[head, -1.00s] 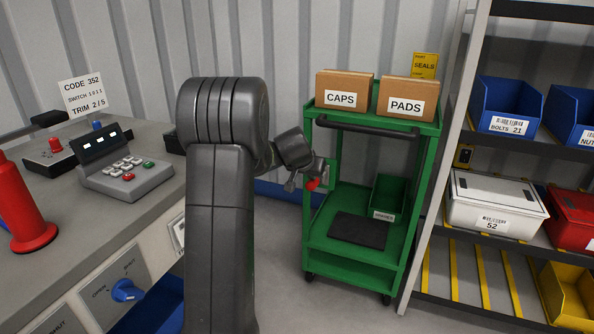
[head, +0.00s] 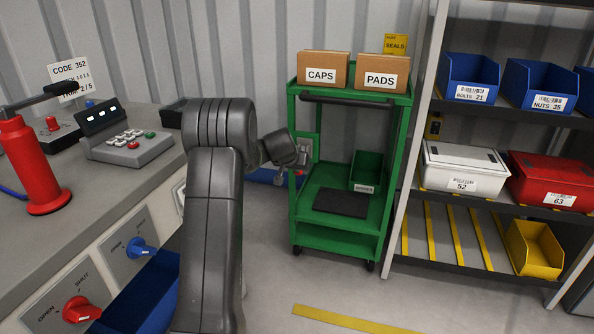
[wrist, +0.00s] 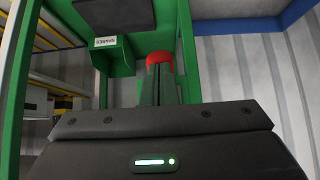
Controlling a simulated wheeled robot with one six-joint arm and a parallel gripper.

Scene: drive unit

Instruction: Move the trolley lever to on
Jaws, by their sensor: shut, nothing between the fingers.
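The green trolley (head: 384,215) stands by the back wall. A small panel (head: 304,150) is fixed on its left side. In the wrist view, the lever's red end (wrist: 159,57) shows just past my fingertips, against the trolley's green frame. Whether the fingers touch it I cannot tell. My gripper (wrist: 158,84) is shut and empty. In the head view my gripper (head: 283,178) is at the trolley's left side. There my wrist hides most of the lever, and its on and off marks are not readable.
Boxes marked CAPS (head: 321,71) and PADS (head: 383,74) sit on the trolley's top. A shelf rack (head: 412,150) stands close on its right. A grey workbench (head: 90,200) is on the left. The floor before the trolley is clear, with a yellow strip (head: 355,320).

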